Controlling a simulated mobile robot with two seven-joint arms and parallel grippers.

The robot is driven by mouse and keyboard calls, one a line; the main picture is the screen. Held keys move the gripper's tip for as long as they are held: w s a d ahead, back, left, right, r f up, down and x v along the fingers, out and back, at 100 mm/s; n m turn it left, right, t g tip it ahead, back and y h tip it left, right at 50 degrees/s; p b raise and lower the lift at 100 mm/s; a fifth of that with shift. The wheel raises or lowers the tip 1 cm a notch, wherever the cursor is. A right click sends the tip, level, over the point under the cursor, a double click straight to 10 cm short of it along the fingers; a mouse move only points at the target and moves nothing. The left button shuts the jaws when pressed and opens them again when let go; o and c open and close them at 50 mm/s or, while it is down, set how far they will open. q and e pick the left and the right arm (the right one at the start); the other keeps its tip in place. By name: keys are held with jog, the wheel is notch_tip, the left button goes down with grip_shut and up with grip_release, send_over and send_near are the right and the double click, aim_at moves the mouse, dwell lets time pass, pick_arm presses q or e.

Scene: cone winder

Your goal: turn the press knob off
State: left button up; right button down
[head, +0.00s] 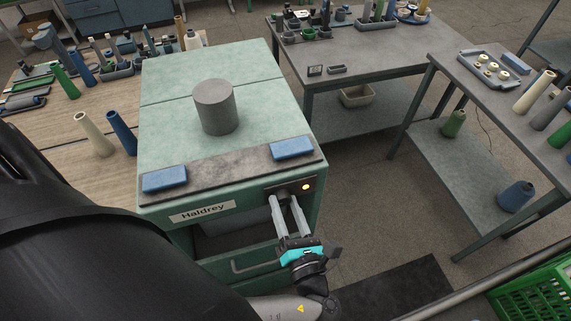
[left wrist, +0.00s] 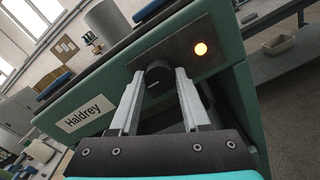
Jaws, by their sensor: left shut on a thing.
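The press is a pale green cabinet (head: 230,150) with a "Haldrey" label on its front. Its dark round press knob (left wrist: 158,80) sits on a dark panel (left wrist: 180,55) at the front right corner. A lamp (head: 306,187) to the right of the knob glows amber, and it also shows in the left wrist view (left wrist: 200,49). My left gripper (head: 284,198) reaches the panel from the front, and its two fingers are shut on the knob, one on each side. The fingertips partly hide the knob in the head view. My right gripper is not in view.
A drawer handle (head: 258,262) sticks out below the panel, left of my left gripper. Two blue pads (head: 165,180) and a grey cylinder (head: 216,107) are on top of the press. Tables with cones stand left and right. A green crate (head: 535,293) is at lower right.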

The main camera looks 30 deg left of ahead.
pick_arm(q)
grip_shut()
jog(key=shift+n, duration=0.4)
jog(key=n, duration=0.7)
jog(key=shift+n, duration=0.3)
jog(key=n+b, duration=0.1)
jog(key=n, duration=0.3)
jog(key=shift+a+f+n, duration=0.1)
jog(key=shift+n, duration=0.2)
jog(key=n+b, duration=0.2)
jog(key=n, duration=0.2)
jog(key=shift+n, duration=0.7)
